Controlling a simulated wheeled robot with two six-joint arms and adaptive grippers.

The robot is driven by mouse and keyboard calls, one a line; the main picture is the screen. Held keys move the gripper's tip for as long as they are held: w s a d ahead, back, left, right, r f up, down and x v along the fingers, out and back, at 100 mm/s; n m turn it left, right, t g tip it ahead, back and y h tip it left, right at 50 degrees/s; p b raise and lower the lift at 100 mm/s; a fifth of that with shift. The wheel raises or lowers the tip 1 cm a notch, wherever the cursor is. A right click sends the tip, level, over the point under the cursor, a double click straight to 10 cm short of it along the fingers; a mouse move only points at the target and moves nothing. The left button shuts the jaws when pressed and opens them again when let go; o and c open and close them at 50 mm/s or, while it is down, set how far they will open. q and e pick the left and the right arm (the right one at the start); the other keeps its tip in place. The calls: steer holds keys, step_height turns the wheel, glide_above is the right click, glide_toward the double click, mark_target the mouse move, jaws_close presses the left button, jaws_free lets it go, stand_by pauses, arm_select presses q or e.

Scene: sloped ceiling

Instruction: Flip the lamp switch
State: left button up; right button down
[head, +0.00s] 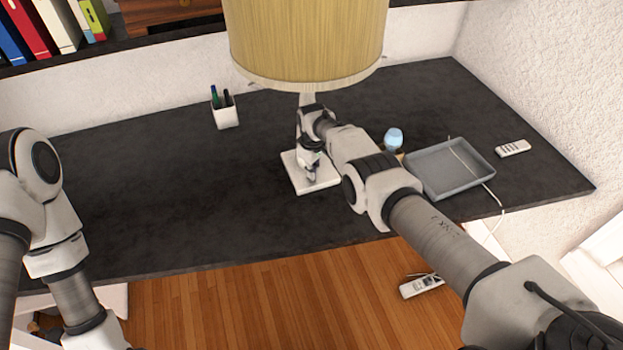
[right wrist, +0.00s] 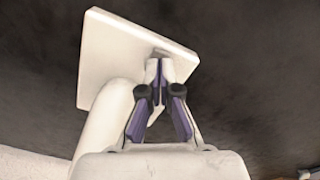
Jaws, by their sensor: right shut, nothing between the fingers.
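The lamp has a yellowish fabric shade (head: 305,40) and a square white base (head: 297,185) on the dark desk. My right gripper (head: 312,176) points down just over the base, beside the lamp's stem. In the right wrist view the gripper (right wrist: 157,68) is shut with nothing between its fingers. Its tips are at the edge of the white base (right wrist: 112,60), close to a small pale detail that may be the switch; whether they touch it I cannot tell. The pale stem (right wrist: 103,118) is at the left of the fingers. My left gripper is out of view.
A pen cup (head: 225,112) stands behind left on the desk (head: 150,190). A small blue-topped object (head: 393,138), a grey tray (head: 450,180) with a white cable and a remote (head: 513,148) are at the right. The desk's left half is clear.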

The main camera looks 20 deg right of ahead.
mark_target(313, 182)
steer(key=shift+s+f+b, duration=0.1)
steer(key=shift+f+b, duration=1.15)
stand_by(0.6)
step_height(313, 182, up, 2)
steer(key=shift+r+p, duration=0.1)
steer(key=shift+p, duration=1.1)
step_height(313, 182, up, 3)
steer(key=p, duration=0.2)
steer(key=shift+r+p, duration=0.2)
steer(key=shift+p, duration=0.2)
steer(key=shift+r+p, duration=0.55)
steer(key=shift+r, duration=0.15)
steer(key=shift+f, duration=0.15)
